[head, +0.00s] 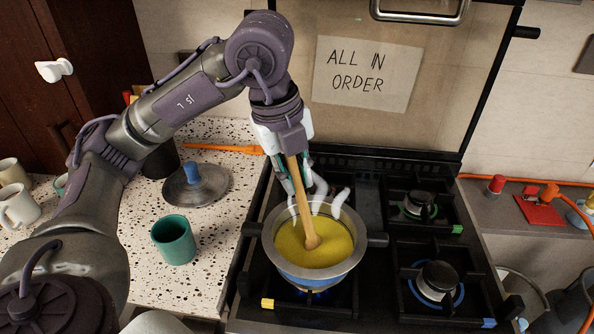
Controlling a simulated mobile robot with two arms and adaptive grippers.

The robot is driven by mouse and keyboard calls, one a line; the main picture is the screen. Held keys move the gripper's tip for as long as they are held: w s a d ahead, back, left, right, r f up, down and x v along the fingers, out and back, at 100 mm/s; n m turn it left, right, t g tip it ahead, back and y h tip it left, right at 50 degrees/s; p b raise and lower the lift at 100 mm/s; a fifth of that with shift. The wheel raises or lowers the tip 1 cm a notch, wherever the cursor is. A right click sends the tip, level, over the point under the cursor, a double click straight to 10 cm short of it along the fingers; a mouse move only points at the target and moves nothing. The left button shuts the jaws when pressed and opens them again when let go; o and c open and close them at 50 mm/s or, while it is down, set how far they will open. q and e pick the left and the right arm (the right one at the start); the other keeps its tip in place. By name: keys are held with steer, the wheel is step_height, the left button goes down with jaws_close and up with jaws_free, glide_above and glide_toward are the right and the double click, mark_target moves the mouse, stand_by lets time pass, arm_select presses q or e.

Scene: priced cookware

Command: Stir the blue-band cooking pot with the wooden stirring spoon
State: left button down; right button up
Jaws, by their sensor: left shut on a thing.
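The blue-band cooking pot (283,273) stands on the front left burner of the black stove, with a blue flame under it and yellow liquid (330,247) inside. The wooden stirring spoon (301,205) dips into the liquid, its lower end hidden below the surface near the middle. The spoon leans slightly, its handle rising toward the upper left. My left gripper (305,190) is above the pot, shut on the spoon's handle. Its pale fingers reach down close to the pot's far rim; I cannot tell whether they touch it. My right gripper is not in view.
A green mug (174,240) and a lid with a blue knob (196,186) are on the speckled counter left of the stove. White mugs (19,209) stand at the far left. The other burners (438,281) are empty. A red item (540,209) lies on the right counter.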

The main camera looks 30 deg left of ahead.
arm_select(q)
steer(key=r+p, duration=0.2)
steer(key=r, duration=0.1)
steer(key=s+r+p, duration=0.1)
steer(key=r+p, duration=0.1)
steer(key=a+r+p, duration=0.1)
steer(key=r+p, duration=0.1)
steer(key=r, duration=0.1)
steer(key=shift+s+r+p, duration=0.25)
steer(key=shift+r+p, duration=0.05)
stand_by(0.3)
step_height(320, 180, up, 5)
steer(key=p, duration=0.4)
stand_by(0.4)
stand_by(0.8)
steer(key=shift+f, duration=0.1)
